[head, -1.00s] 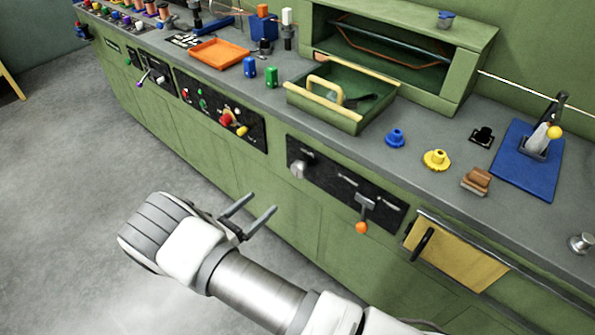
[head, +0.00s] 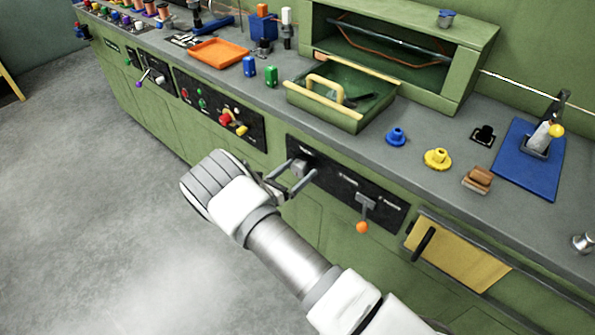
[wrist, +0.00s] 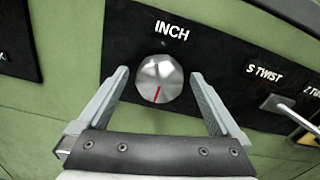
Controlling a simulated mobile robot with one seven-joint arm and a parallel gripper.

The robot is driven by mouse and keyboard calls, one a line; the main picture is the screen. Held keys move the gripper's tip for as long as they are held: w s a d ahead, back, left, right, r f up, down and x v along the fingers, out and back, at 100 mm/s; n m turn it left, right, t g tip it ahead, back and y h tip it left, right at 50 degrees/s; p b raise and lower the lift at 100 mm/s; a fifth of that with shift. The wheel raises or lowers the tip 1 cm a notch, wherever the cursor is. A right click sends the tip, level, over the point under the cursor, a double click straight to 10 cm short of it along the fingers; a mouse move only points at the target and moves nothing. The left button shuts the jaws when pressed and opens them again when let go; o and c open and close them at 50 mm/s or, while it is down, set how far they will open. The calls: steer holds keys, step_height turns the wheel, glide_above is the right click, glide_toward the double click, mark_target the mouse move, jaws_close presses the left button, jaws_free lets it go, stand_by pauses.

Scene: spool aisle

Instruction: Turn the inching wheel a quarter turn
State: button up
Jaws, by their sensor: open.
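The inching wheel (wrist: 160,79) is a round silver knob on a black panel under the label INCH in the wrist view. Its red mark points down, slightly to the left. My gripper (wrist: 161,82) is open, with one finger to the left and one to the right of the wheel. Neither finger visibly touches it, and I cannot tell how far the fingertips are from the panel. In the head view my gripper (head: 303,172) is at the left end of the black panel (head: 345,186), and its fingers mostly hide the wheel.
To the right on the same panel is a lever with an orange knob (head: 362,227), near the S TWIST label (wrist: 265,72). A yellow drawer front (head: 455,257) with a black handle is further right. Above, a green tray (head: 325,107) stands on the grey bench top. Open floor lies left.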

steer(key=c, duration=1.4)
steer(key=shift+o, duration=0.2)
steer(key=shift+m, duration=0.3)
steer(key=m+b, duration=0.2)
steer(key=m, duration=0.1)
steer(key=shift+f+m, duration=0.1)
steer(key=shift+m, duration=0.3)
steer(key=m+b, duration=0.3)
steer(key=m, duration=0.2)
steer(key=m+b, duration=0.2)
steer(key=m, duration=0.3)
steer(key=shift+m, duration=0.4)
steer(key=shift+m+b, duration=1)
steer(key=shift+m, duration=0.8)
